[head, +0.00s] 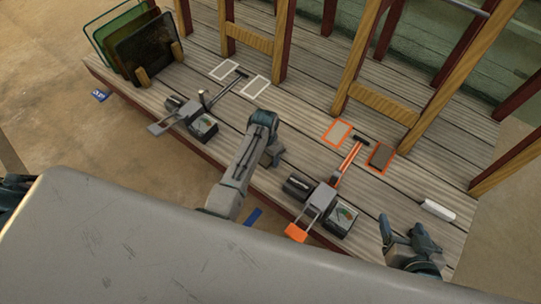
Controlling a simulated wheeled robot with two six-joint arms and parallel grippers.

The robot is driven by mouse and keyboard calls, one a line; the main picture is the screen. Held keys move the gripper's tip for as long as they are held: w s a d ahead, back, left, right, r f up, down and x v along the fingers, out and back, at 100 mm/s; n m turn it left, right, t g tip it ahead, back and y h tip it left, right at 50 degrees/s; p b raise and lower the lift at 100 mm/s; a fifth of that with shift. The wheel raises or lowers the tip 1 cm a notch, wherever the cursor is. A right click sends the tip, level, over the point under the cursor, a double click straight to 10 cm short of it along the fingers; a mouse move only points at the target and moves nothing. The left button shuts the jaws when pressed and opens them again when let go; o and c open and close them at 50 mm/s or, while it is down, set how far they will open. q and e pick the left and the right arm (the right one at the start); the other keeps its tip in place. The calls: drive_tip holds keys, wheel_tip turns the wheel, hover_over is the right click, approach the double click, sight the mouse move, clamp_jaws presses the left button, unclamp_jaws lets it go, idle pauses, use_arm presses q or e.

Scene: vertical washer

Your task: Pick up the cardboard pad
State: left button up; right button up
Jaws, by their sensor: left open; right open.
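I cannot tell for certain which piece is the cardboard pad. A flat brown-grey pad (381,157) lies in an orange frame on the plank deck, and a lighter tan-grey panel (338,133) lies in another orange frame to its left. My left gripper (271,157) is over the deck's middle, left of both frames, partly hidden by my grey arm link; its fingers are hard to make out. My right gripper (405,239) is open and empty near the deck's front right, below the brown-grey pad and apart from it.
A rack (160,62) holds upright dark and green-edged panels at the upper left. Two white-framed panels (240,76) lie near a grey gauge device (187,118). An orange-handled gauge device (325,207) stands between my grippers. A white roll (437,210) lies at right. Wooden posts (370,55) rise behind.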

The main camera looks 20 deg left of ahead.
use_arm(q)
drive_tip(key=shift+f, duration=0.4)
drive_tip(key=c, duration=1)
drive_tip(key=shift+r, duration=0.15)
